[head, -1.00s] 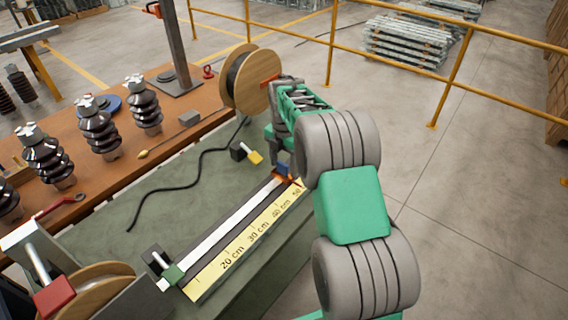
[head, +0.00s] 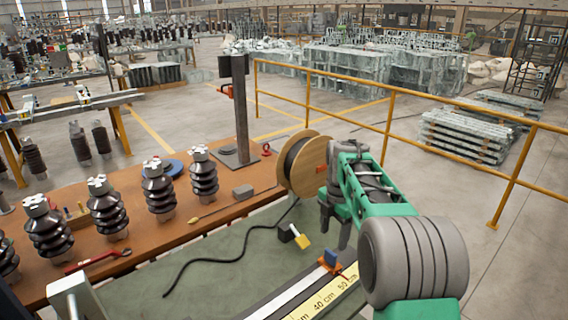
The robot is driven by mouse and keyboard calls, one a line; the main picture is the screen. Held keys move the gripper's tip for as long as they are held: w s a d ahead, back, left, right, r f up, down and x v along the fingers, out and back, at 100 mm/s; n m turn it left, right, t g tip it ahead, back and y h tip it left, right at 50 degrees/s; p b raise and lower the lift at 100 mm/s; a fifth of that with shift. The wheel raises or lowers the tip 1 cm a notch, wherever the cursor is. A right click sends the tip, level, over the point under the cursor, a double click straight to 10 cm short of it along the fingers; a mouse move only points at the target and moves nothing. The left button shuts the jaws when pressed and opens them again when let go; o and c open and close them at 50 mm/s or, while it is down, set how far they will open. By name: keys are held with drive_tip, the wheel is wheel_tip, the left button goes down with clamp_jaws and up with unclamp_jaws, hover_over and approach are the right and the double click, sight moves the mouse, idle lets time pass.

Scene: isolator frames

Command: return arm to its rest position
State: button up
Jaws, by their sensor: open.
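My green and grey arm comes in from the lower right in the head view. My gripper (head: 334,222) hangs above the far end of the measuring bench, fingers pointing down. It is open and I see nothing between its fingers. Below it is a blue and orange stop (head: 331,263) at the far end of the yellow scale (head: 331,296), near the 50 cm mark. The wooden cable reel (head: 304,165) stands just left of and behind the gripper.
A black cable (head: 213,261) lies loose on the green bench top (head: 190,297). A black block with a yellow part (head: 294,236) sits beside the gripper. Several ribbed insulators (head: 107,208) line the brown table (head: 150,232). A yellow railing (head: 390,110) runs behind my arm.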

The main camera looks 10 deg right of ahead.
drive_tip(key=s+a+r+m+t, duration=0.1)
drive_tip(key=s+a+r+m, duration=0.1)
drive_tip(key=s+m, duration=0.35)
drive_tip(key=s+a+r+m+t, duration=0.1)
drive_tip(key=s+a+r+m, duration=0.2)
drive_tip(key=s+m, duration=0.25)
drive_tip(key=s+a+f+m, duration=0.1)
drive_tip(key=s+f+m, duration=0.1)
drive_tip(key=s+m, duration=0.3)
drive_tip(key=s+a+f+m+t, duration=0.1)
drive_tip(key=s+f+m, duration=0.1)
drive_tip(key=s+m, duration=0.4)
drive_tip(key=s, duration=0.2)
drive_tip(key=shift+s+a+f+m+t, duration=0.15)
drive_tip(key=shift+s+f+m+t, duration=0.15)
drive_tip(key=shift+s+f, duration=0.1)
